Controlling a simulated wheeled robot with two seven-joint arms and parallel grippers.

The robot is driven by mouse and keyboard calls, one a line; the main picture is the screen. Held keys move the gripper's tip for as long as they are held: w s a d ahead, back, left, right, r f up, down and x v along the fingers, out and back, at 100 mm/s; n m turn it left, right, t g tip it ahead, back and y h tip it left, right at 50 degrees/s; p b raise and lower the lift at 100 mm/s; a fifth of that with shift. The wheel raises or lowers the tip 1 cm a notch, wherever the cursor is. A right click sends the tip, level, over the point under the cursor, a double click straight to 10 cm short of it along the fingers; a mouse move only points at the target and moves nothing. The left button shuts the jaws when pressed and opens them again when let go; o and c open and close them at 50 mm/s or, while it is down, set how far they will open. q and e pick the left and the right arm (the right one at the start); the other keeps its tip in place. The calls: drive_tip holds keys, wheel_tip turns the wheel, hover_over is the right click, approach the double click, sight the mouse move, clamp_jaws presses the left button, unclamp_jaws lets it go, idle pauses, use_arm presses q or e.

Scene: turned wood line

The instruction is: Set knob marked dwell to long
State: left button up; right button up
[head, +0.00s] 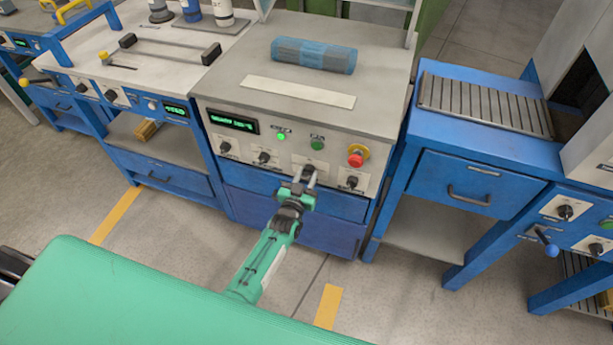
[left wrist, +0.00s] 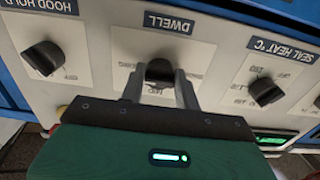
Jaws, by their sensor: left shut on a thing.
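The dwell knob (left wrist: 159,71) is a black knob on a white plate with the label DWELL, upside down in the left wrist view. My left gripper (left wrist: 165,88) is shut on it, with one finger on each side. In the head view the left gripper (head: 299,188) reaches the front panel at the dwell knob (head: 309,170), which it partly covers. Small print lies around the knob, including what looks like MID between the fingers. The knob's pointer is hidden, so its setting cannot be read. My right gripper is not in view.
The hood hold knob (left wrist: 43,58) and the seal heat knob (left wrist: 265,91) flank the dwell knob. A red emergency button (head: 356,156) and a green lamp (head: 281,136) sit above on the panel. A blue roll (head: 314,55) lies on the machine top.

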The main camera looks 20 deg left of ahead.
use_arm(q)
drive_tip(key=shift+f, duration=0.15)
drive_tip(key=o, duration=1)
drive_tip(key=shift+s, duration=0.1)
drive_tip(key=s, duration=1.3)
drive_tip(key=shift+s+a, duration=0.2)
drive_tip(key=shift+s, duration=0.15)
